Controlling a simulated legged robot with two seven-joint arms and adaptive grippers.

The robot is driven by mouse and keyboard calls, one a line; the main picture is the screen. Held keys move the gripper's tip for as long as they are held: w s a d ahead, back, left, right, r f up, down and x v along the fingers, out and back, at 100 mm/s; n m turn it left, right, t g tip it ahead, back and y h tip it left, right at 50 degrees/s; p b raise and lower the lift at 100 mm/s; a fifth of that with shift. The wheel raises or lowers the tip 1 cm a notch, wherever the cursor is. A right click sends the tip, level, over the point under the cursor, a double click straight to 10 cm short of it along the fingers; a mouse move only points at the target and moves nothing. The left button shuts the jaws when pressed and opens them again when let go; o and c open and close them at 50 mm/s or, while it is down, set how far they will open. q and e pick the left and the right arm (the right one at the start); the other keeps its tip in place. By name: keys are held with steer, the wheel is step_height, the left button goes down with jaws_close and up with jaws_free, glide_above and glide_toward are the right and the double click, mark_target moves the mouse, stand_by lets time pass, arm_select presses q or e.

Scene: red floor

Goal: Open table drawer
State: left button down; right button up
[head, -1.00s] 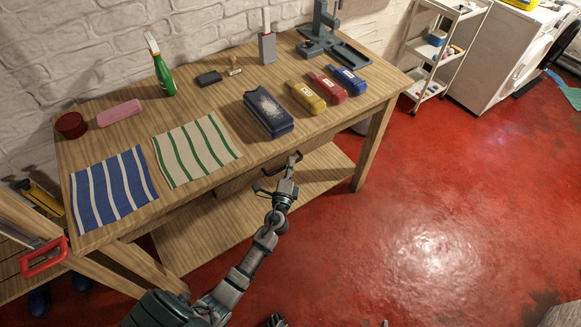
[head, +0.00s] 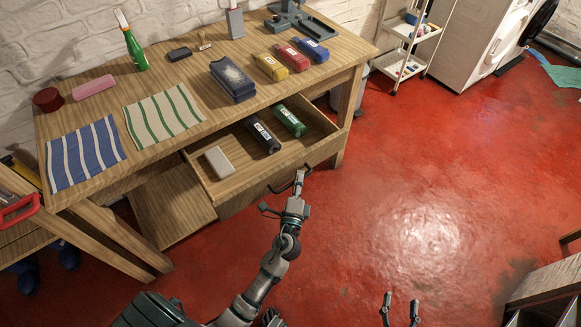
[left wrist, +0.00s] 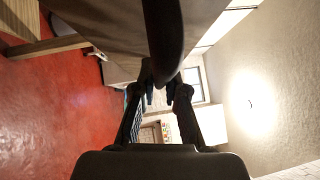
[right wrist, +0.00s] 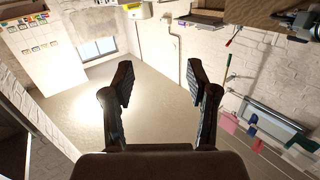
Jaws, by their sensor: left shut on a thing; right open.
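The wooden table (head: 115,104) stands against the white brick wall. Its drawer (head: 240,196) is pulled out well past the table's front edge. In the left wrist view the handle (left wrist: 164,40) runs between the fingertips (left wrist: 164,92). My right gripper (head: 400,305) is open and empty over the floor, low in the head view; its spread fingers also show in the right wrist view (right wrist: 160,85).
A white trolley (head: 408,45) stands at the back right. Open red floor (head: 430,180) lies right of the drawer.

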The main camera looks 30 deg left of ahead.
arm_select(q)
steer(key=shift+s+d+f, duration=0.2)
steer(key=shift+s+d, duration=0.15)
steer(key=shift+d, duration=0.25)
steer(key=shift+s+d+f, duration=0.15)
steer(key=shift+s+d, duration=0.15)
steer(key=shift+d, duration=0.25)
arm_select(e)
steer(key=shift+w+a+r+t, duration=0.15)
steer(key=shift+a+r+t, duration=0.2)
steer(key=shift+r+t, duration=0.35)
arm_select(q)
steer(key=c, duration=1.2)
jaws_free()
steer(key=shift+d, duration=0.2)
steer(key=shift+r, duration=0.15)
arm_select(e)
steer(key=shift+d, duration=0.25)
